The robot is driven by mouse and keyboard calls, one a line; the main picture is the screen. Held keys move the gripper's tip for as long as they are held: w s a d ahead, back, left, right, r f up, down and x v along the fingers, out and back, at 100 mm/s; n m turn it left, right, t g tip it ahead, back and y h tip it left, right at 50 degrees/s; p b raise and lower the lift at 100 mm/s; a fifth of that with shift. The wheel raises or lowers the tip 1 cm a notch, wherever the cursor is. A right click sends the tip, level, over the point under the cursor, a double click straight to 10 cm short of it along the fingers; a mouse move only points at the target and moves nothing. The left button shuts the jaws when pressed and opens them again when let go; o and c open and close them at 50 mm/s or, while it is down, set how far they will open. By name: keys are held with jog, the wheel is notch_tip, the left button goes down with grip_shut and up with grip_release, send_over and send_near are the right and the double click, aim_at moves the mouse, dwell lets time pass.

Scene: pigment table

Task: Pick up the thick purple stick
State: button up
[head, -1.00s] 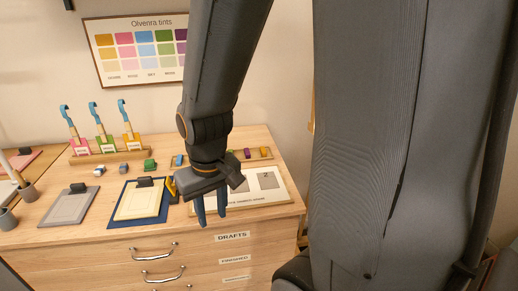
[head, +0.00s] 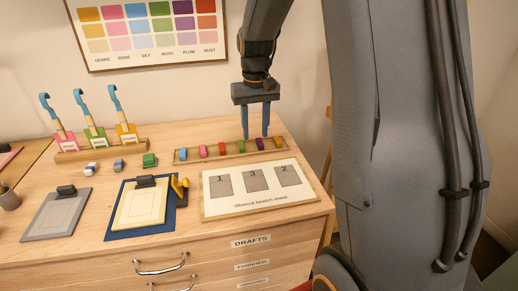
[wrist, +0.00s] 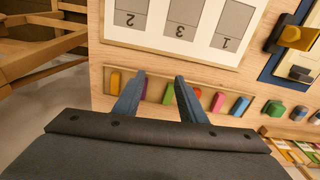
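The purple stick (head: 260,144) lies in a long shallow wooden tray (head: 180,161) at the back right of the table, between a green stick (head: 240,146) and an orange stick (head: 278,142). In the wrist view the purple stick (wrist: 144,89) is partly hidden by one finger. My gripper (head: 255,136) is open and empty, its two blue fingers pointing down over the green and purple sticks. The fingertips (wrist: 160,76) show apart in the wrist view. I cannot tell the exact height above the tray.
Red (head: 222,148), pink (head: 202,151) and blue (head: 183,154) sticks share the tray. A numbered swatch board (head: 240,206) lies in front of it. A blue mat (head: 118,225) with a clipped card is to the left. Tagged brushes stand in a rack (head: 70,156) at the back left.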

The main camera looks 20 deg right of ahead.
jog(key=b, duration=0.1)
send_over(260, 142)
jog(key=shift+d+f+m, duration=0.2)
jog(key=shift+d+m, duration=0.05)
jog(key=shift+m, duration=0.05)
jog(key=shift+a+f+p, duration=0.15)
jog(key=shift+f+p, duration=0.5)
jog(key=shift+f, duration=1.25)
jog(key=shift+a+f+p, duration=0.1)
jog(key=shift+f+p, duration=0.5)
jog(key=shift+f, duration=1.25)
grip_shut()
